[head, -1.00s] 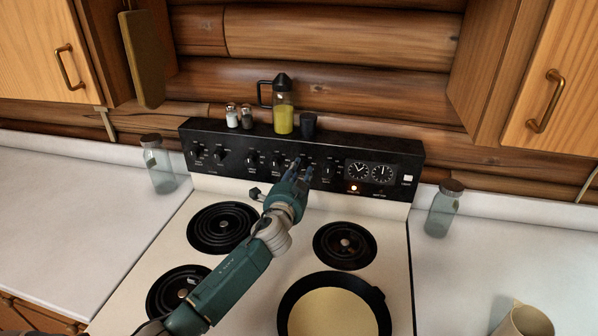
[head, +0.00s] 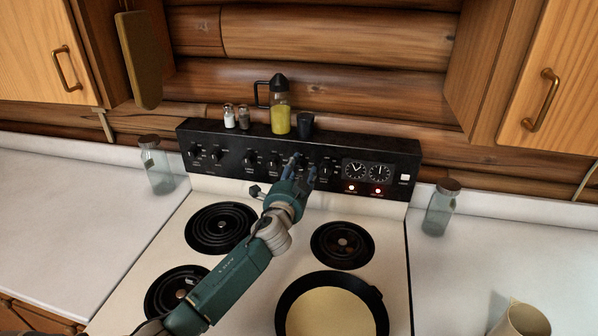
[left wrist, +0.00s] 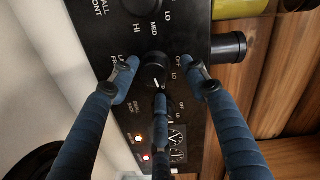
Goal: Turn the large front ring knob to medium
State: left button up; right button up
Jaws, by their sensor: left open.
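My left gripper (head: 302,168) is open in front of the black control panel (head: 225,147) of the stove. In the left wrist view the fingers of my left gripper (left wrist: 160,80) are spread around a black round knob (left wrist: 154,71), with partly hidden lettering beside it that looks like the large front label. A white mark shows on the knob near the lower finger. I cannot tell whether any finger touches it. In the head view the gripper hides this knob. Another knob (left wrist: 141,5) with HI, MED and LO lettering sits above it. My right gripper is out of view.
A frying pan (head: 377,297) covers the front right burner. An oil bottle (head: 280,118), two shakers (head: 229,117) and a dark cup (head: 305,123) stand on the panel top. Glass jars (head: 440,210) stand on both counters.

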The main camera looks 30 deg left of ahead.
pick_arm(q)
jog(key=shift+s+f, duration=0.2)
jog(key=shift+s, duration=0.3)
jog(key=v, duration=1.1)
jog(key=shift+r, duration=0.2)
jog(key=shift+d, duration=0.15)
